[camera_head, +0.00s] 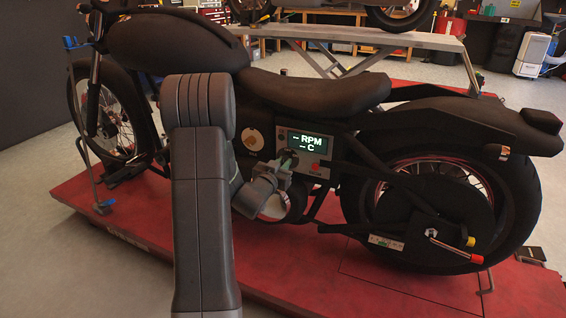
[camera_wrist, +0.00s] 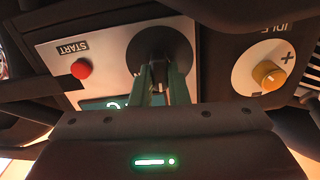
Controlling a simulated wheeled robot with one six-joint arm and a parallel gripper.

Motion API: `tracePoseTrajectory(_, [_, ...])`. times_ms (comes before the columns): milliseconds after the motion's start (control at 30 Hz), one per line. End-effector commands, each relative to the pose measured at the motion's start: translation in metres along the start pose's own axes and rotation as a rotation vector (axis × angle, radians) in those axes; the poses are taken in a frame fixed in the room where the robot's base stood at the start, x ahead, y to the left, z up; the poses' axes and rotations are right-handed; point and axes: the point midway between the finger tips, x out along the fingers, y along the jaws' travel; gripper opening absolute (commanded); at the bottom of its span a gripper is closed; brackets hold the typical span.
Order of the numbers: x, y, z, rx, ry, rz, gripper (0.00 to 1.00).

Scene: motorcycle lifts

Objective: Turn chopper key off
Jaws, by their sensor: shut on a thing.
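The chopper (camera_head: 310,95) stands side-on on a red lift, with a control panel below its seat. In the wrist view, my gripper (camera_wrist: 161,70) reaches a round black key switch (camera_wrist: 165,42) on the panel. Its green fingers are shut on the chopper key (camera_wrist: 157,78), which is mostly hidden between them. In the head view, my gripper (camera_head: 286,161) touches the panel left of and below the display; the key cannot be made out there.
A red START button (camera_wrist: 81,68) sits left of the switch in the wrist view. A yellow IDLE knob (camera_wrist: 268,75) sits to the right. The red lift platform (camera_head: 340,280) lies under the chopper. Another lift (camera_head: 350,38) stands behind.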

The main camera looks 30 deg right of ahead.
Motion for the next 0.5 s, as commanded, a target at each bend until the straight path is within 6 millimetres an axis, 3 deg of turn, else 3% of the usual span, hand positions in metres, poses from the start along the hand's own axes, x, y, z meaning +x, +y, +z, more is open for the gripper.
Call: tracePoseTrajectory(500, [-0.0005, -0.0002, 0.0015, -0.094, -0.004, 0.0, 0.0])
